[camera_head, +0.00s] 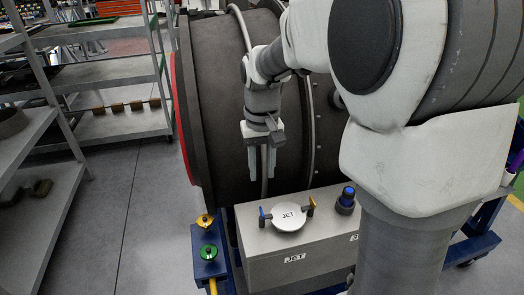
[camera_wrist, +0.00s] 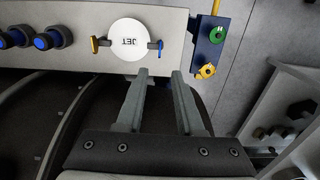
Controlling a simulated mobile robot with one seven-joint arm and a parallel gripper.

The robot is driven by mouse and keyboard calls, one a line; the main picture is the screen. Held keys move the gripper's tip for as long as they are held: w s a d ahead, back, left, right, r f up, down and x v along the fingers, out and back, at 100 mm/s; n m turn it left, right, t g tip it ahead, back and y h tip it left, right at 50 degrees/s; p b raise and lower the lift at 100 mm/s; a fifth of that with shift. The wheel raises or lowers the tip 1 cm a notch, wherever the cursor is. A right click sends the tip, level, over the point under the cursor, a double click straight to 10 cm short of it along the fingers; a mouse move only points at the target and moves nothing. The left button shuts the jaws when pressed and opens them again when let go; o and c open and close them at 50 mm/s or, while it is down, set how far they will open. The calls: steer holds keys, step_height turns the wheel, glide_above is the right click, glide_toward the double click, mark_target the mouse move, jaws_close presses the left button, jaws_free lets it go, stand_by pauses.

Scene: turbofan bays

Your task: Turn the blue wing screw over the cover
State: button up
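The round white cover marked JET (camera_head: 288,216) sits on top of the grey box and also shows in the wrist view (camera_wrist: 128,40). The blue wing screw (camera_head: 262,214) is at the cover's left edge in the head view and at its right edge in the wrist view (camera_wrist: 160,47). An orange wing screw (camera_head: 311,205) is on the opposite edge. My gripper (camera_head: 262,175) points down above and behind the box. In the wrist view its fingers (camera_wrist: 160,76) are apart with nothing between them, and the blue wing screw appears just beyond the fingertips.
The grey box (camera_head: 290,250) stands before the dark engine casing (camera_head: 220,110). A blue-topped dark knob (camera_head: 346,200) stands right of the cover; several show in the wrist view. Yellow (camera_head: 205,221) and green (camera_head: 208,252) knobs are on a blue bracket. Shelves (camera_head: 110,70) stand left.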

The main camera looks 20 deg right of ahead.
steer(key=shift+r, duration=2)
steer(key=s+r+t+p, duration=0.1)
steer(key=s+r+t, duration=0.1)
steer(key=s, duration=0.7)
steer(key=s+r+t+p, duration=0.1)
steer(key=s+r+t, duration=0.2)
steer(key=s, duration=0.6)
steer(key=shift+d+r+t, duration=0.25)
steer(key=shift+t, duration=0.05)
